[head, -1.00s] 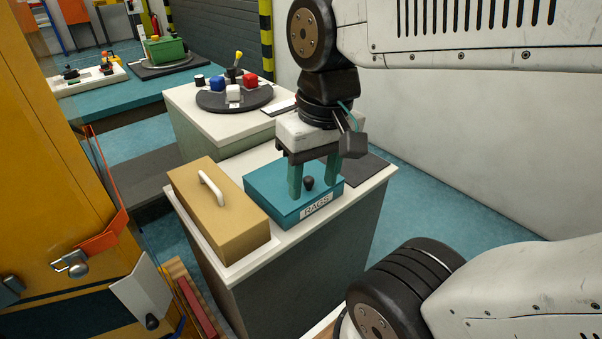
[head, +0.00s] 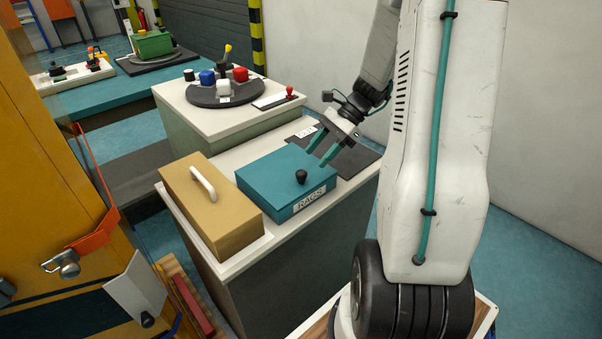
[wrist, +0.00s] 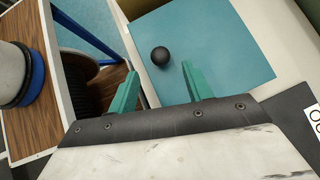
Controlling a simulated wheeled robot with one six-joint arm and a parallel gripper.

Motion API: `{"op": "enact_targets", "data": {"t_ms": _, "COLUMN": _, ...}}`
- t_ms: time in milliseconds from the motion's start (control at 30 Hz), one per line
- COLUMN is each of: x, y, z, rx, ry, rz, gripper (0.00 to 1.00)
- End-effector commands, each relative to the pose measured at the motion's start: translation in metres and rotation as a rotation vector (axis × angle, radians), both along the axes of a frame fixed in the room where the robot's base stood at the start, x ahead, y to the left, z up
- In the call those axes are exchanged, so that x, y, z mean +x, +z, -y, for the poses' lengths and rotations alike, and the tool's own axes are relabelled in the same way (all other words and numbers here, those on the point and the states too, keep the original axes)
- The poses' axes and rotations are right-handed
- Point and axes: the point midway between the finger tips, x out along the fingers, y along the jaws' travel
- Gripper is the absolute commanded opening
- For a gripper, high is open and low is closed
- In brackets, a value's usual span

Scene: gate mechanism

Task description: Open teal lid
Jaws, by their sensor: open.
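The teal lid (head: 280,174) closes a teal box labelled RAGS on the white counter. A black round knob (head: 301,177) stands on it near the front edge. My gripper (head: 318,160) is open and empty, above the right part of the lid and to the right of the knob. In the wrist view the teal lid (wrist: 210,50) fills the upper middle. The knob (wrist: 160,56) shows beyond my teal fingertips (wrist: 158,85), roughly between their lines. The fingers do not touch the knob.
A tan box (head: 212,205) with a white handle stands left of the teal box. A dark mat (head: 352,158) lies to its right. Behind is a counter with a round dark tray (head: 225,92) of coloured blocks. An orange-handled yellow cabinet (head: 50,180) stands at left.

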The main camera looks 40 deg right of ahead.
Motion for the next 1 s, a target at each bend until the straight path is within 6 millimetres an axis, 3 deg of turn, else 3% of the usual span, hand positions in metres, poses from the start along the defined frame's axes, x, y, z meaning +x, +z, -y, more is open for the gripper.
{"op": "enact_targets", "data": {"t_ms": 500, "x": 0.011, "y": -0.050, "z": -0.046, "rx": 0.006, "ry": -0.006, "rz": -0.006, "gripper": 0.50}}
{"op": "enact_targets", "data": {"t_ms": 867, "x": 0.012, "y": -0.056, "z": -0.052, "rx": 0.004, "ry": -0.006, "rz": -0.003, "gripper": 0.50}}
{"op": "enact_targets", "data": {"t_ms": 900, "x": 0.012, "y": -0.056, "z": -0.052, "rx": 0.004, "ry": -0.006, "rz": -0.003, "gripper": 0.47}}
{"op": "enact_targets", "data": {"t_ms": 1000, "x": 0.012, "y": -0.056, "z": -0.052, "rx": 0.004, "ry": -0.006, "rz": -0.003, "gripper": 0.19}}
